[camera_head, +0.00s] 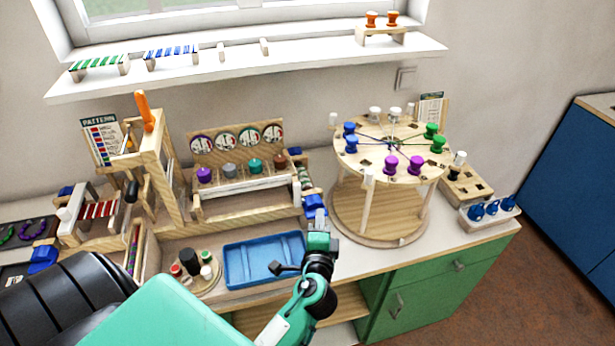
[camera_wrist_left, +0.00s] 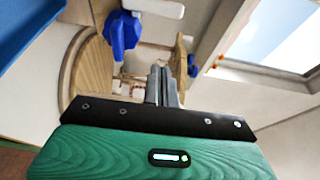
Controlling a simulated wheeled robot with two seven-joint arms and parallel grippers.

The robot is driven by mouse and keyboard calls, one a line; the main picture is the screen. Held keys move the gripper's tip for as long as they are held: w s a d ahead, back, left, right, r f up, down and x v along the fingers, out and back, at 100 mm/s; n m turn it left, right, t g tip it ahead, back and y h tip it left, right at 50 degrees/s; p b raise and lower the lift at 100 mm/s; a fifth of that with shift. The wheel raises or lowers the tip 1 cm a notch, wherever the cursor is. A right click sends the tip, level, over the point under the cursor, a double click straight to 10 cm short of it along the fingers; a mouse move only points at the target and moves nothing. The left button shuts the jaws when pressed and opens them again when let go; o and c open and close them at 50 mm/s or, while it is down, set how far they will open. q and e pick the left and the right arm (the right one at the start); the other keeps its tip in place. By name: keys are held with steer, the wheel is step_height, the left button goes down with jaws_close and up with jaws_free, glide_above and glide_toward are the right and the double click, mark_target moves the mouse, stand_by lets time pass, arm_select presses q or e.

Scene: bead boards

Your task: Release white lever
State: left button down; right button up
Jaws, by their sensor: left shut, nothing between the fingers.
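No part stands out clearly as the white lever. A white knob (camera_head: 65,214) sits on the wooden frame with red-striped bars at the left in the head view. My left gripper (camera_head: 318,214) is shut and empty. It is near a blue part (camera_head: 314,202) at the right end of the wooden bead stand (camera_head: 240,211), beside the round turntable. In the left wrist view its fingertips (camera_wrist_left: 165,72) are together, and a blue part (camera_wrist_left: 122,34) shows to their left. I cannot tell whether the gripper touches anything. My right gripper is not in view.
The round-topped stand (camera_head: 385,175) with coloured spools is right of the gripper. A blue tray (camera_head: 264,260) lies in front of the bead stand, left of the gripper. A wooden post with an orange handle (camera_head: 145,110) rises at the left. A white shelf (camera_head: 250,67) runs above.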

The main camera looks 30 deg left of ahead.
mark_target(297, 195)
arm_select(q)
steer(key=p+x, duration=0.1)
steer(key=x, duration=0.2)
steer(key=p+x, duration=0.1)
steer(key=x, duration=0.2)
steer(key=r+p+x, duration=0.1)
steer(key=x, duration=0.2)
steer(key=shift+p, duration=0.4)
steer(key=shift+s+a+f+p, duration=0.2)
steer(key=shift+s+a+p, duration=0.6)
steer(key=shift+s+a, duration=0.55)
steer(key=shift+s, duration=0.15)
steer(key=shift+w+f, duration=0.1)
steer(key=shift+f, duration=0.05)
steer(key=shift+a, duration=0.1)
